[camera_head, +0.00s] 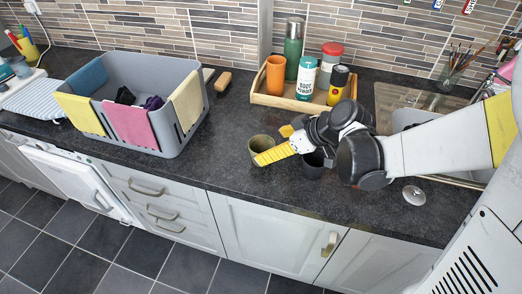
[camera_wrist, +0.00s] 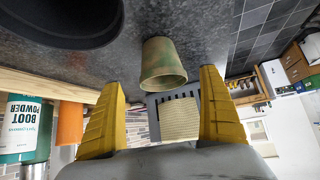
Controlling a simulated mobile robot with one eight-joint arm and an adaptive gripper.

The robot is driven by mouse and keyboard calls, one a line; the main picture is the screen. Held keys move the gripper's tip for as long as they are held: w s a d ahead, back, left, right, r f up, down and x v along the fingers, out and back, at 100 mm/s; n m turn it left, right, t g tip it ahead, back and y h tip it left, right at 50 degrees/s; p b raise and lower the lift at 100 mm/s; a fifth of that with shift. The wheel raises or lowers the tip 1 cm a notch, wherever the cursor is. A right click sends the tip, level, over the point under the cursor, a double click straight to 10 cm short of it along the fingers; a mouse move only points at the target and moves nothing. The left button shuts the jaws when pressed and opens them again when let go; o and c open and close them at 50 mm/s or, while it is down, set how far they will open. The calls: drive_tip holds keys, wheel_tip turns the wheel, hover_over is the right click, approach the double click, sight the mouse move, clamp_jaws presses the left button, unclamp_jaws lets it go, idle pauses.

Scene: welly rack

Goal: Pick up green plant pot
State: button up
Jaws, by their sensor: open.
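The green plant pot (camera_head: 261,144), a small mottled olive-green cup shape, stands upright on the dark worktop near its front edge. In the wrist view the pot (camera_wrist: 166,60) appears ahead of and between the two yellow fingers, with a gap on each side. My gripper (camera_head: 271,146) is open and reaches in from the right at the pot. One yellow finger hides part of the pot in the head view. In the wrist view my gripper (camera_wrist: 160,80) holds nothing, and I cannot tell whether a finger touches the pot.
A dark pot (camera_head: 313,165) stands close by, partly under my gripper. A wooden tray (camera_head: 284,101) with bottles and an orange cup (camera_head: 275,76) is behind. A grey crate (camera_head: 183,133) with cloths stands left. A metal lid (camera_head: 414,195) lies right. The worktop between crate and pot is clear.

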sight(262, 148)
drive_tip(key=b+x, duration=0.2)
drive_tip(key=x, duration=0.3)
drive_tip(key=shift+a, duration=0.2)
drive_tip(key=shift+s+r, duration=0.1)
drive_tip(key=shift+c, duration=0.3)
drive_tip(key=c, duration=1.1)
